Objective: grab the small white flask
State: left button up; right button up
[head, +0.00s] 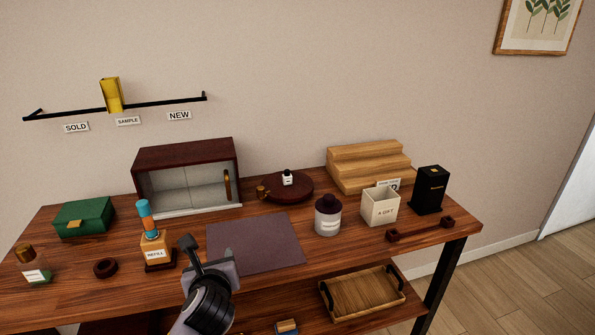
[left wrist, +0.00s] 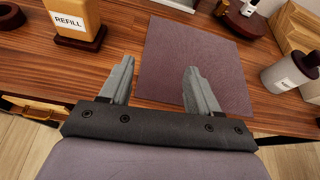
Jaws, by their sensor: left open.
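A small white flask (head: 287,178) with a black cap stands upright on a round dark wooden turntable (head: 303,192) near the back of the table. In the left wrist view the flask (left wrist: 249,7) is at the top edge, partly cut off. My left gripper (head: 206,248) is open and empty above the front of the table, well short of the flask. In the left wrist view its fingers (left wrist: 160,67) are spread apart over the edge of a purple mat (left wrist: 205,40). My right gripper is not in view.
An amber REFILL bottle (head: 155,248) stands left of my gripper. A glass-fronted cabinet (head: 187,154) is behind. The mat is clear.

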aim_at(288, 177)
jog(key=i+l, duration=0.8)
jog(key=i, duration=0.25)
jog(key=i+j, duration=0.2)
